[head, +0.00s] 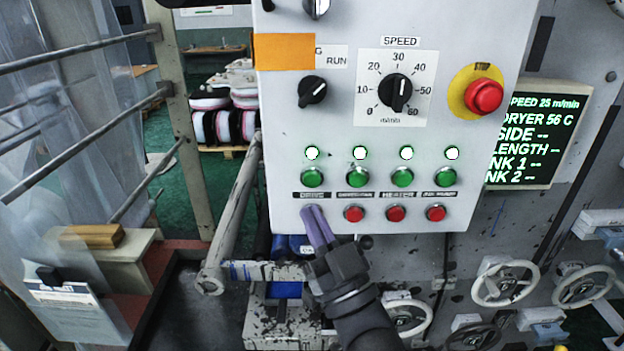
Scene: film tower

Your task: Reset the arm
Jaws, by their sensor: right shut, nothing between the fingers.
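My right gripper (317,220) is shut and empty. Its fingertips are at the lower left of the grey control panel (285,160), just under the label of the leftmost button column, and hide the spot where a red button would line up with the others. Whether the fingertips touch the panel I cannot tell. My right arm comes up from the bottom of the head view. My left gripper is not in view.
The panel carries lit lamps, green buttons (358,178), red buttons (395,213), a speed knob (399,92) and a red stop button (484,96). A display (540,135) and handwheels (505,281) are at right. Rollers and clear film (40,150) are at left.

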